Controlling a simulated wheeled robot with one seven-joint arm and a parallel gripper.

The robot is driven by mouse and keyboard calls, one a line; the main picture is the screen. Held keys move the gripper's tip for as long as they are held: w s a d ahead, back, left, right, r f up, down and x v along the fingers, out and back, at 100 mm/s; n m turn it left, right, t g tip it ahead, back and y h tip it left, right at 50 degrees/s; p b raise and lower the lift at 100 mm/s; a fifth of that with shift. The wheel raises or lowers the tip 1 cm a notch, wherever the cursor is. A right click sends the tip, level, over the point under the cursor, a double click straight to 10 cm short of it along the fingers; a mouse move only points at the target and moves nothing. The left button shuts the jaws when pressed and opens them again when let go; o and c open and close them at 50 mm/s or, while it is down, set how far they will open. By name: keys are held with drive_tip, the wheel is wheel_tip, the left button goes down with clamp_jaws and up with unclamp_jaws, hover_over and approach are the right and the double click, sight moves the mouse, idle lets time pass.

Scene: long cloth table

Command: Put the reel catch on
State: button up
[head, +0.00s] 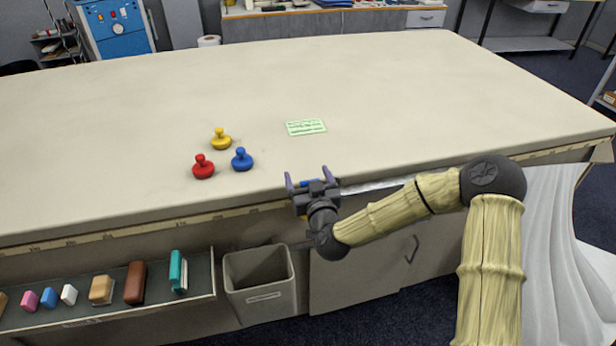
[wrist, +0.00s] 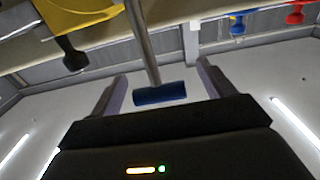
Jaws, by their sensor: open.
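A metal bar with a blue cylindrical grip (wrist: 160,94) at its end shows in the wrist view; I take it for the catch's lever, though nothing marks it so. My gripper (head: 308,177) is open at the table's front edge. In the wrist view the blue grip appears between my two fingers (wrist: 160,72), with a gap on each side; I cannot tell its depth. In the head view, a bit of blue (head: 309,183) shows between the fingers and a grey metal bar (head: 375,188) runs right behind my arm. A yellow part with a black knob (wrist: 72,55) is beside the bar. The reel itself is not clearly visible.
Red (head: 203,168), yellow (head: 221,139) and blue (head: 242,160) knobbed weights stand on the table (head: 420,90), left of my gripper. A green card (head: 306,127) lies beyond. Below the edge are a shelf of small blocks (head: 135,282) and a bin (head: 262,285). White cloth (head: 550,250) hangs at right.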

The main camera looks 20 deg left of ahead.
drive_tip(key=shift+c, duration=0.2)
drive_tip(key=c, duration=1.3)
drive_tip(key=shift+c, duration=0.2)
